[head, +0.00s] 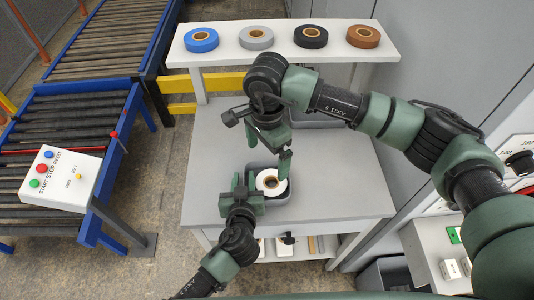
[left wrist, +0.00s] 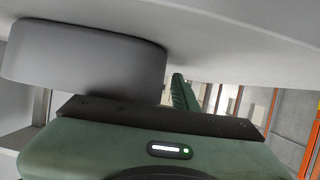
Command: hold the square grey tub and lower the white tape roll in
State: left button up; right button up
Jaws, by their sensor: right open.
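The square grey tub (head: 279,200) stands on the grey table, partly covered by my arms in the head view. Its outer side also shows in the left wrist view (left wrist: 85,60). The white tape roll (head: 260,181), with a brown core, is inside the tub. My left gripper (head: 242,184) is at the tub's left wall. It looks shut on that wall, with one green finger (left wrist: 181,95) along the outside and the other hidden. My right gripper (head: 270,155) is open above the tub, with one finger close to the roll; it seems not to hold it.
A white raised shelf (head: 280,54) behind carries blue (head: 201,40), grey (head: 256,39), black (head: 310,37) and brown (head: 363,37) tape rolls. The table (head: 345,185) is clear right of the tub. A roller conveyor with a button box (head: 47,178) stands at left.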

pick_arm(q)
jog(key=shift+s, duration=0.1)
jog(key=v, duration=1.2)
